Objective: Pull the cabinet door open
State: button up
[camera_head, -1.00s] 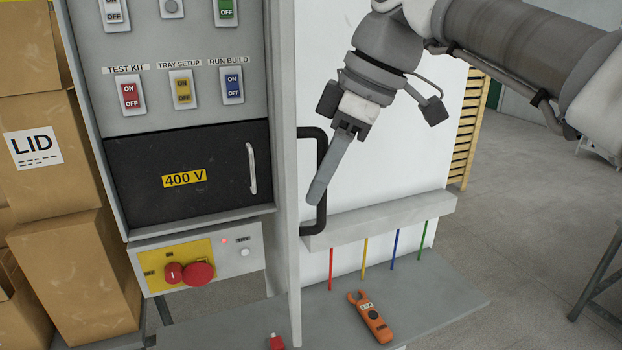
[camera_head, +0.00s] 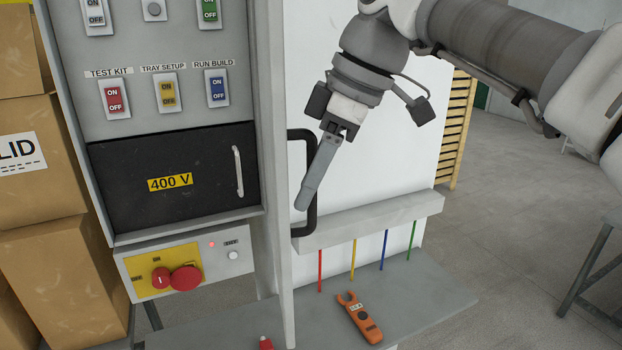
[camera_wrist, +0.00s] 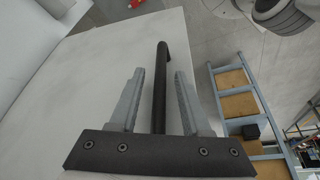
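A black D-shaped handle (camera_head: 312,180) stands out beside the grey upright edge of the cabinet (camera_head: 272,150), against a white panel (camera_head: 390,145). My gripper (camera_head: 303,200) is at this handle, fingers pointing down and partly covering it. In the wrist view the black handle bar (camera_wrist: 160,85) runs lengthwise between the two separated fingers of my gripper (camera_wrist: 160,95), with a gap on each side. The gripper is open and not closed on the bar. How deep the bar sits between the fingers is hard to tell.
A black 400 V panel (camera_head: 200,200) with a pale handle and a switch board (camera_head: 185,50) are at left. Below are a red-knob control box (camera_head: 180,265) and a shelf (camera_head: 290,325) with an orange clamp meter (camera_head: 360,317). Cartons (camera_head: 50,270) stack far left.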

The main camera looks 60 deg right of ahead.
dwell(0.3)
jog(key=p+v, duration=0.5)
jog(key=v, duration=1.2)
jog(key=shift+r, duration=0.2)
jog(key=shift+s, duration=0.15)
